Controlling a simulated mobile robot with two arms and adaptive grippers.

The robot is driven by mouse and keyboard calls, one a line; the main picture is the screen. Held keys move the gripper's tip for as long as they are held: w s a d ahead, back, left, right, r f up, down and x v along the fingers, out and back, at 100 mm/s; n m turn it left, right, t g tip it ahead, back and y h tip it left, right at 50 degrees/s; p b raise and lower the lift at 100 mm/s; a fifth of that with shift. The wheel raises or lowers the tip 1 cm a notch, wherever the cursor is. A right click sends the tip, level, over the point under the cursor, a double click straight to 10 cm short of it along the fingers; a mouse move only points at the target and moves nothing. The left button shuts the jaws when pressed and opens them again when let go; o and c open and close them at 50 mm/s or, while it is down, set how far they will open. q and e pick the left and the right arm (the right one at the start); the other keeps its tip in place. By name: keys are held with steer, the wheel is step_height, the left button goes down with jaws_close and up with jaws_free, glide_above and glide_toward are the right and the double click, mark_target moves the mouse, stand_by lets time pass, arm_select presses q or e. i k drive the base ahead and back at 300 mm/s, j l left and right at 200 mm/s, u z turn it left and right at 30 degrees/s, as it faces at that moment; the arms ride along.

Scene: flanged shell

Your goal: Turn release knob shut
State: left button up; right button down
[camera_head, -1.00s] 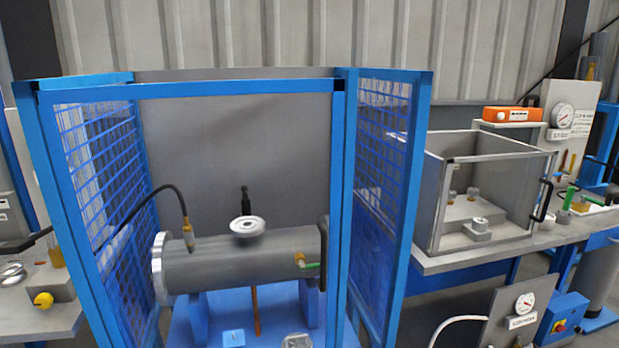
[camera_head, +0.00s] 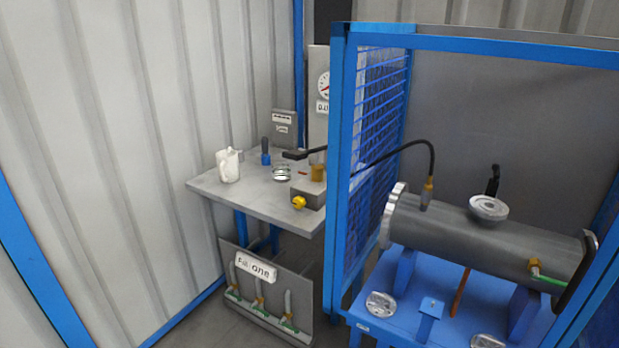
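A yellow knob (camera_head: 299,202) sits on the front of a grey block (camera_head: 312,193) on the grey table in the middle of the head view. I cannot tell for sure that it is the release knob, or how far it is turned. A grey cylindrical shell (camera_head: 478,238) with a flange (camera_head: 394,215) at its left end lies on blue supports inside the blue cage. A round pale cap (camera_head: 488,208) sits on top of the shell, and a green-handled valve (camera_head: 540,272) is near its right end. Neither of my grippers is in view.
The cage's blue post and mesh side (camera_head: 378,140) stand between the grey table (camera_head: 235,196) and the shell. A white jug (camera_head: 228,165) stands at the table's left. A panel with several hoses (camera_head: 258,285) stands below. Corrugated wall (camera_head: 120,150) fills the left.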

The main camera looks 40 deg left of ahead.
mark_target(299, 202)
steer(key=u, duration=1.1)
